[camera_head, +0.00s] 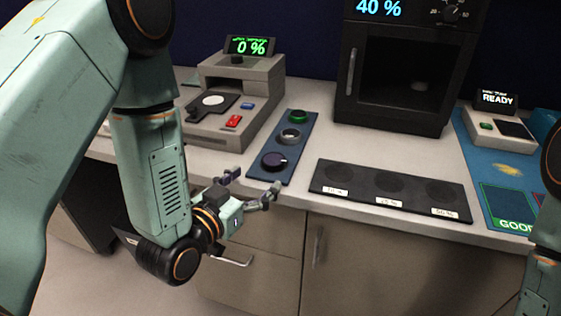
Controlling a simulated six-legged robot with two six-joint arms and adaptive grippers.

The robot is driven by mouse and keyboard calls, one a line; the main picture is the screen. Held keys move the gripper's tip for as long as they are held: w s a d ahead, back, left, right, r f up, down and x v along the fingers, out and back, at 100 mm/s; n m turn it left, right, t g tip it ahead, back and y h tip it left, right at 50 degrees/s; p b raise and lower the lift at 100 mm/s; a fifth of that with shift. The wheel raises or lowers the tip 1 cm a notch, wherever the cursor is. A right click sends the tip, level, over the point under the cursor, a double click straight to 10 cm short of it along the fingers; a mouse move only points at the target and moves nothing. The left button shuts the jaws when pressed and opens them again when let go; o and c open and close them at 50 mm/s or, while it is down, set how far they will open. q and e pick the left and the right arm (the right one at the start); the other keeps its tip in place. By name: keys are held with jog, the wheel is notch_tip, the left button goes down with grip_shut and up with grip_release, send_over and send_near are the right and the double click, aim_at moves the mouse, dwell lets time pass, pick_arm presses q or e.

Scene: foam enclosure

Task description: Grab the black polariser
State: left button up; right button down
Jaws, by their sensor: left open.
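The black polariser (274,161) is a dark round disc lying at the near end of a narrow blue tray (264,176). In the same tray lie a grey-rimmed disc (289,136) in the middle and a green-rimmed disc (298,116) at the far end. My left gripper (253,181) is open and empty, its two fingers apart and pointing toward the black polariser from the near left. It is close to the disc but not around it. Only part of my right arm shows at the right edge; its gripper is out of view.
A black chamber (395,80) reading 40 % stands at the back. A black plate (360,200) with three labelled round recesses lies right of the tray. A blue mat (480,160) lies farther right.

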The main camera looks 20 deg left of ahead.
aim_at(268, 162)
pick_arm(q)
jog(key=shift+w+a+f, duration=0.1)
jog(key=shift+w+a, duration=0.2)
jog(key=shift+w, duration=0.1)
jog(key=shift+w+a+f, duration=0.2)
jog(key=shift+w, duration=0.3)
jog(key=shift+w+a+f, duration=0.15)
jog(key=shift+w, duration=0.35)
jog(key=x, duration=0.3)
jog(key=d+x, duration=0.1)
jog(key=x, duration=0.1)
jog(key=shift+r, duration=0.3)
jog(key=shift+w+a+f, duration=0.15)
jog(key=shift+a+f, duration=0.05)
jog(key=shift+a, duration=0.05)
jog(key=shift+d+r, duration=0.2)
jog(key=shift+d, duration=0.25)
jog(key=shift+c, duration=1.3)
jog(key=shift+a+f, duration=0.1)
jog(key=shift+a, duration=0.25)
jog(key=c, duration=0.4)
jog(key=shift+d, duration=0.25)
jog(key=c, duration=0.6)
jog(key=shift+a, duration=0.15)
